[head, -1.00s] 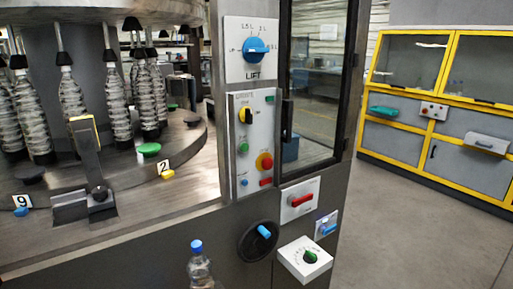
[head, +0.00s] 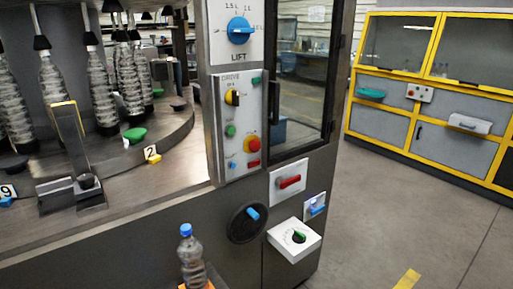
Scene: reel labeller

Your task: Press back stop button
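A small control box (head: 420,93) with a red button sits on the yellow-framed cabinet at the back right. No readable label tells which of these is the back stop button. Neither of my grippers is in view.
The DRIVE panel also holds a yellow-black switch (head: 233,97) and a green button (head: 231,130). Above is a blue LIFT knob (head: 239,30). A blue-capped bottle (head: 191,262) stands at the lower front. Grey floor (head: 385,215) is open towards the yellow-framed cabinet (head: 428,140).

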